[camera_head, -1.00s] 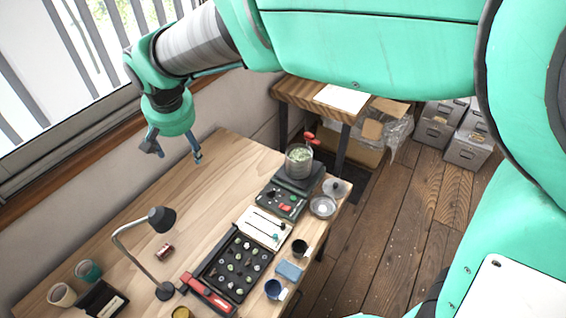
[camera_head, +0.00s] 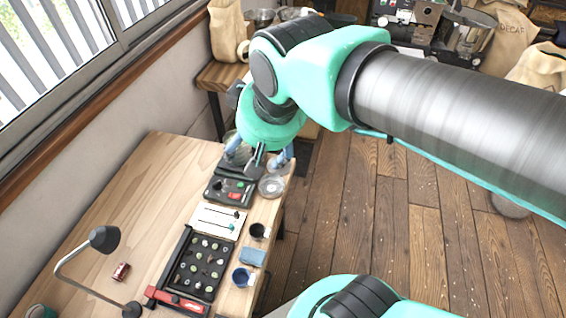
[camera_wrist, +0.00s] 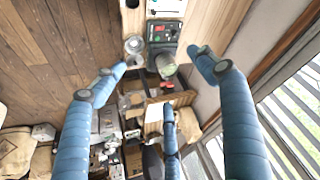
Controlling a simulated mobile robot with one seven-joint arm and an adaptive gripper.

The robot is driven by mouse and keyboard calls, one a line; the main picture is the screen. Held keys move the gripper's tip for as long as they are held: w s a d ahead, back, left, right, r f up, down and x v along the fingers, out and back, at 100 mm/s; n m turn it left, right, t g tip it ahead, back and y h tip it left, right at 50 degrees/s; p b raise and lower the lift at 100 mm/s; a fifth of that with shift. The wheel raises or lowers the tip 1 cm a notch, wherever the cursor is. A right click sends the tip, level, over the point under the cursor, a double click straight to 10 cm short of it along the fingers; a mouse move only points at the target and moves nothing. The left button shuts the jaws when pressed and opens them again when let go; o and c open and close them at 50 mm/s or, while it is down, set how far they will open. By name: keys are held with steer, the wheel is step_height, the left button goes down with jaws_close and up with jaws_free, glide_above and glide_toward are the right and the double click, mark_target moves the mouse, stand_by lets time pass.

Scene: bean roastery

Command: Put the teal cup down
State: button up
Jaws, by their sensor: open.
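A teal cup (camera_head: 41,312) stands on the wooden table at the lower left corner of the head view, mostly cut off by the frame edge. It is not seen in the wrist view. My gripper (camera_head: 257,160) is at the far end of the table, far from the cup. It appears over the scale area; its height there is hard to tell. In the wrist view its blue fingers (camera_wrist: 155,80) are spread wide with nothing between them.
A glass jar (camera_wrist: 166,67) stands near my fingers, largely hidden in the head view. A black bean tray (camera_head: 201,266), a blue cup (camera_head: 242,277), a dark cup (camera_head: 258,231) and a lamp (camera_head: 104,239) occupy the table. The table's left-middle is clear.

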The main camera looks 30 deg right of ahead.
steer(key=s+d+f, duration=0.1)
steer(key=s+d, duration=0.2)
steer(key=s, duration=0.3)
steer(key=shift+d+f, duration=0.2)
steer(key=shift+f, duration=0.15)
stand_by(1.0)
